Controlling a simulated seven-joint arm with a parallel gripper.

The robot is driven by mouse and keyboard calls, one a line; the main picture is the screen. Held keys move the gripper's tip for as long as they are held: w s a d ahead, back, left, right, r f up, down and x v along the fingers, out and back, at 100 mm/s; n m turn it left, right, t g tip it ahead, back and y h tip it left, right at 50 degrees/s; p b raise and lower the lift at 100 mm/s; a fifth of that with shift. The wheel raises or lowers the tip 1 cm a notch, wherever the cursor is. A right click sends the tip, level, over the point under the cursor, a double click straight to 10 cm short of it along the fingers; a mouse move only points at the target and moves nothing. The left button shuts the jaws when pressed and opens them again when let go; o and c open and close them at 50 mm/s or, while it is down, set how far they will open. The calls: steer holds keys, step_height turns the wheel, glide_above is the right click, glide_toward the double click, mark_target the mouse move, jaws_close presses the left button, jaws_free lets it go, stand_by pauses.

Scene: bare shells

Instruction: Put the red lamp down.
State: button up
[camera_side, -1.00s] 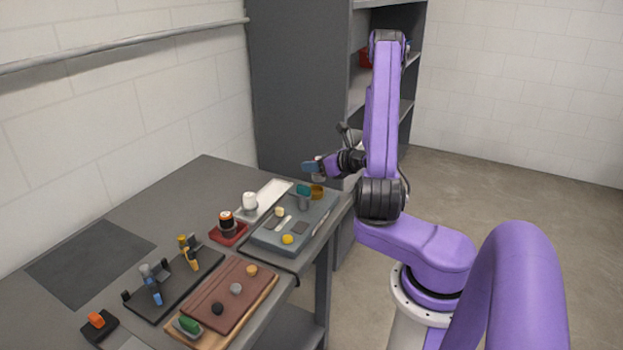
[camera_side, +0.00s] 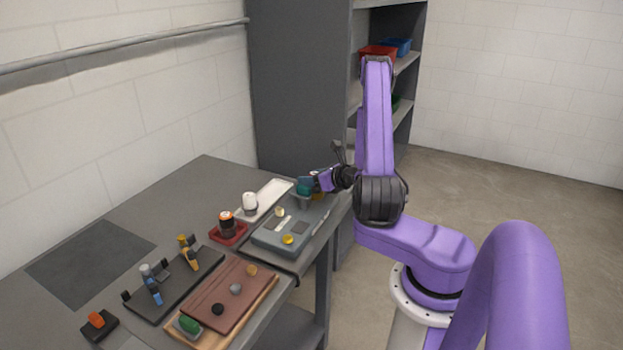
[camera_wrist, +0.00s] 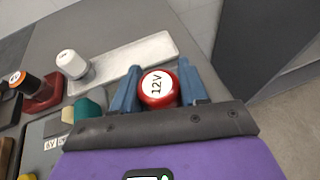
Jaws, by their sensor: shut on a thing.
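The red lamp (camera_wrist: 160,88) shows in the wrist view as a round red body with a white top marked "12V". My gripper (camera_wrist: 158,84) is shut on it, with one blue finger on each side. In the side view my gripper (camera_side: 307,184) is over the far right end of the grey-blue board (camera_side: 268,240), close to the teal piece (camera_side: 304,191). The lamp is too small and covered there to make out clearly. The underside of the lamp is hidden in both views, so I cannot tell whether it touches anything.
A white tray (camera_side: 272,193) lies behind the board, with a white capped piece (camera_side: 250,201) at its near end. A red dish (camera_side: 229,236) holds a black and orange piece. A yellow piece (camera_side: 288,239) is on the board. The dark mat (camera_side: 90,262) is bare.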

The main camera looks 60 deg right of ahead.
steer(key=shift+f, duration=0.25)
steer(key=o, duration=1.1)
steer(key=shift+c, duration=0.2)
